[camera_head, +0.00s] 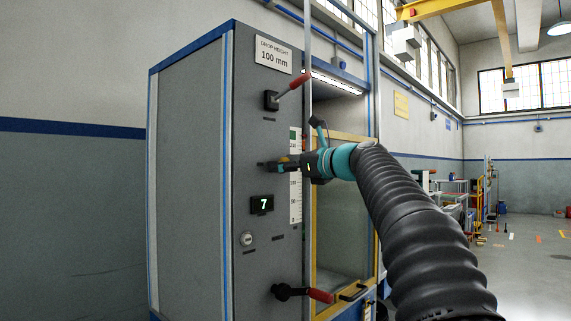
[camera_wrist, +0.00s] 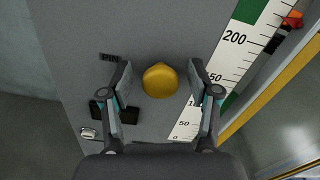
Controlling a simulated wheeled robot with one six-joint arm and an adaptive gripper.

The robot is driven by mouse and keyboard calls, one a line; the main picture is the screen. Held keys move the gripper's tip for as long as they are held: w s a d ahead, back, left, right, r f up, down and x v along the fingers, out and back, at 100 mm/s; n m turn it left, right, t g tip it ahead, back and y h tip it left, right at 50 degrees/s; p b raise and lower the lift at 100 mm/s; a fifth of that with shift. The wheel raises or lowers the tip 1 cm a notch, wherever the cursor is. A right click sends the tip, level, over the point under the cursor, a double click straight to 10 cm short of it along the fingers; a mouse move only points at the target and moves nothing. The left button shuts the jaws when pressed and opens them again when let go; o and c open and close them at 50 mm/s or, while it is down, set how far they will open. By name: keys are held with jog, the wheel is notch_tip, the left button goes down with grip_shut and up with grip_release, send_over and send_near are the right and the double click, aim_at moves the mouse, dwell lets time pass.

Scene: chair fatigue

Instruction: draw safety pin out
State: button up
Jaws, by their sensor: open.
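The safety pin shows as a round yellow knob (camera_wrist: 160,80) on the grey front panel, in the wrist view beside a small dark label that seems to read PIN (camera_wrist: 109,57). My gripper (camera_wrist: 163,88) is open, with one finger on each side of the knob. A gap shows between the knob and both fingers, wider on the right. In the head view my gripper (camera_head: 282,163) reaches the panel from the right, at mid height, and mostly hides the knob. The pin's shaft is hidden behind the knob.
A red-handled lever (camera_head: 293,85) sits above my gripper and another red-handled lever (camera_head: 306,293) low on the panel. A display (camera_head: 262,204) reading 7 is just below. A white scale (camera_head: 296,190) and a yellow-framed door (camera_head: 344,225) stand to the right.

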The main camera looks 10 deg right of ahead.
grip_shut()
jog(key=v, duration=0.7)
jog(key=shift+s+d, duration=0.1)
grip_release()
jog(key=shift+s+d, duration=0.1)
jog(key=shift+d, duration=0.05)
jog(key=v, duration=1.2)
